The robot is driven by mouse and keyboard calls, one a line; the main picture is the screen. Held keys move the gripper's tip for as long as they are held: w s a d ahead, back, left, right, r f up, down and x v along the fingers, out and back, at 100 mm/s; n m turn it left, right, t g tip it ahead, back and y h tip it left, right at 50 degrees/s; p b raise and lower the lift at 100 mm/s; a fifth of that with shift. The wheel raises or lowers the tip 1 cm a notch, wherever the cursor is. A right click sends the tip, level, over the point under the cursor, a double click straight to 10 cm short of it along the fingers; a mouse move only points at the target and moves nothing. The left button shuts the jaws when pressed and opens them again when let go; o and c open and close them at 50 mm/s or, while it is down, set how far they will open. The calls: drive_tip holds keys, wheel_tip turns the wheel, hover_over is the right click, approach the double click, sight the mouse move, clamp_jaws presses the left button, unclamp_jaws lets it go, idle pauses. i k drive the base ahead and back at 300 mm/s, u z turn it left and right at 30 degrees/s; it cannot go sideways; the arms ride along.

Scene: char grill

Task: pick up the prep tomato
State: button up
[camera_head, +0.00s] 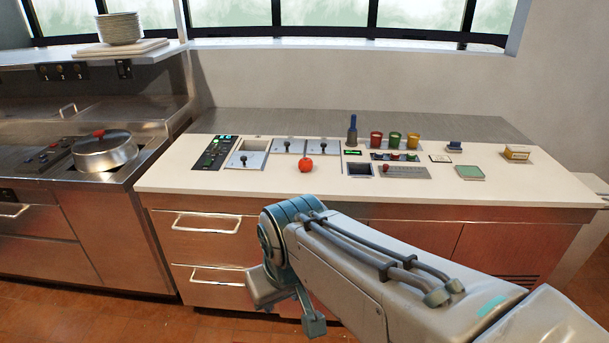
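The prep tomato (305,165) is small, round and red. It sits on the white counter (250,188), in front of the square panels with black knobs. My gripper (290,318) is low in front of the counter's drawers, below the counter top and well apart from the tomato. Nothing covers the tomato.
Behind and right of the tomato stand a blue bottle (352,131) and several coloured cups (395,139). A green block (469,172) and a small box (516,153) lie further right. A lidded pot (105,152) sits on the stove at left. The counter's front strip is clear.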

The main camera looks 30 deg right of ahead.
sight(306, 165)
drive_tip(key=z, duration=1.05)
drive_tip(key=i, duration=1.6)
drive_tip(key=u, duration=0.05)
